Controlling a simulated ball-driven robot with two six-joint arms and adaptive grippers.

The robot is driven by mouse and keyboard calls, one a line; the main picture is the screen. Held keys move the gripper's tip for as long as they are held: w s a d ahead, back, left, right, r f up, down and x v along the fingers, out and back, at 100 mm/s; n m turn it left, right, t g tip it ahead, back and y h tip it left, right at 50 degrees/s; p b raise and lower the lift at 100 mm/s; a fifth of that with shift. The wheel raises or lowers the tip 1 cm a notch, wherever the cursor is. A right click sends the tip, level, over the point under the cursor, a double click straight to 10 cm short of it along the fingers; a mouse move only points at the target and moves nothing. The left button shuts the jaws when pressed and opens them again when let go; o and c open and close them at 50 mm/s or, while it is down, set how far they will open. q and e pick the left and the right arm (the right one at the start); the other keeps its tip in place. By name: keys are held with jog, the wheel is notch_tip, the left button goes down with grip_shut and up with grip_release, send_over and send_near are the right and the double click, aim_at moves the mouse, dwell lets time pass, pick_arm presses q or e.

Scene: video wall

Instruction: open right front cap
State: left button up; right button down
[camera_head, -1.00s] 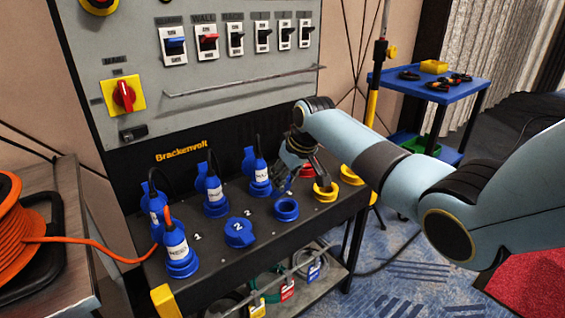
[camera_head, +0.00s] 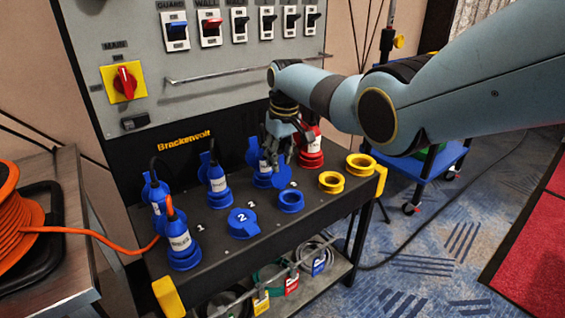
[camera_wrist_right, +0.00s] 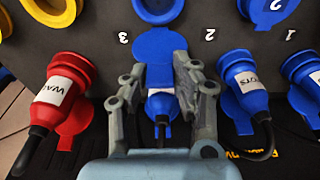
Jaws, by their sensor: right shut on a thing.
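The front-row blue socket (camera_head: 290,201) right of the cap marked 2 stands open as a bare ring. Its round blue cap (camera_head: 283,177) is swung up and back behind it, towards the back row. My right gripper (camera_head: 283,155) is over this cap, its fingertips at the cap's back edge, and it looks shut on the cap. In the right wrist view the cap (camera_wrist_right: 160,45) shows just beyond the fingertips (camera_wrist_right: 160,70), with the open socket (camera_wrist_right: 158,8) above it. A labelled blue plug (camera_wrist_right: 161,101) is seen between the fingers, partly hidden. My left gripper is not in view.
Close by stand a red plug (camera_head: 311,150) and another blue plug (camera_head: 217,185). The closed blue cap 2 (camera_head: 243,222) and yellow rings (camera_head: 331,182) line the front row. A rail (camera_head: 245,68) crosses the panel behind. A spool with orange cable (camera_head: 20,228) is at left.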

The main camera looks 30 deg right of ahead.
jog(key=shift+w, duration=0.3)
jog(key=c, duration=1)
grip_release()
jog(key=shift+c, duration=0.2)
notch_tip(320, 180, up, 12)
send_over(282, 182)
jog(key=shift+f, duration=0.1)
